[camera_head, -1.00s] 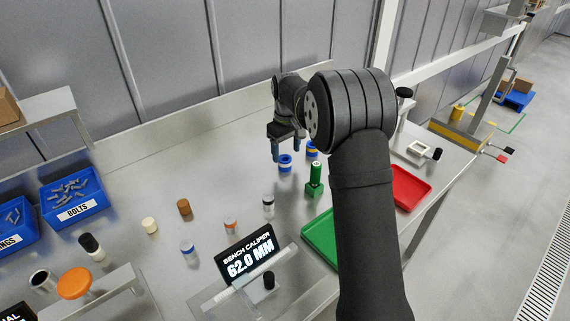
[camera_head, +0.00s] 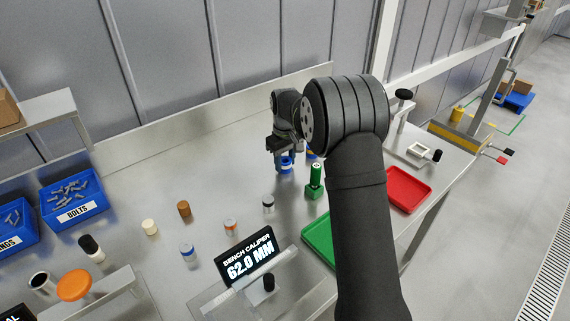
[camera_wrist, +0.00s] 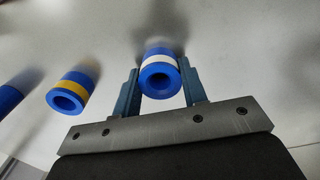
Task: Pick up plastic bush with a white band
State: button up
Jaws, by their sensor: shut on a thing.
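The blue plastic bush with a white band (camera_wrist: 160,72) sits between the two fingers of my gripper (camera_wrist: 160,90) in the wrist view, its open bore facing the camera. In the head view the same bush (camera_head: 285,163) shows between the fingers of my gripper (camera_head: 285,166), near the back of the bench. My gripper is shut on the bush, one finger against each side. Whether the bush is touching the bench is hard to tell.
A blue bush with a yellow band (camera_wrist: 70,92) stands just left in the wrist view, with another blue piece (camera_wrist: 8,100) at the edge. In the head view, a green bottle-like part (camera_head: 315,181), a green tray (camera_head: 318,240) and a red tray (camera_head: 408,189) are nearby.

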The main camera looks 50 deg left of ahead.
jog(key=shift+r, duration=0.1)
notch_tip(320, 180, up, 4)
jog(key=w+d+r, duration=0.6)
jog(key=d+r, duration=0.1)
jog(key=d, duration=0.3)
